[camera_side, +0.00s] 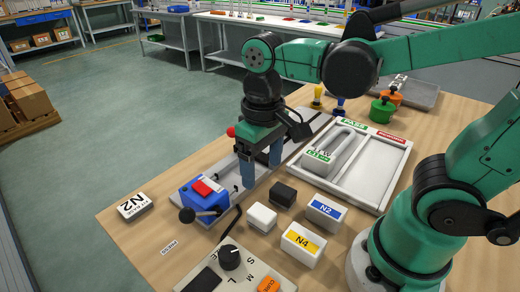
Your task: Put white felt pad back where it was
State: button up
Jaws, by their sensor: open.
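A small white block (262,217), which looks like the white felt pad, lies on the wooden table in front of the grey fixture plate (222,214). A similar black block (283,194) lies just behind it to the right. My gripper (261,173) points down over the right part of the fixture, behind both blocks in the picture. Its two blue fingers are apart and I see nothing between them. The fingertips' exact height above the fixture is hard to tell.
A blue device with a red top (205,195) stands on the fixture. White boxes N2 (326,212) and N4 (302,245) stand right of the white block. A dial panel (232,270) is in front. A divided white tray (372,189) holds a U-shaped piece (330,150).

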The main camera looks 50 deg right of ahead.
jog(key=w+d+t, duration=0.1)
jog(key=t, duration=0.1)
jog(key=d+t, duration=0.2)
jog(key=w+d+r+t, duration=0.1)
jog(key=t, duration=0.2)
jog(key=shift+w+d, duration=0.15)
jog(key=shift+w, duration=0.2)
dwell(0.8)
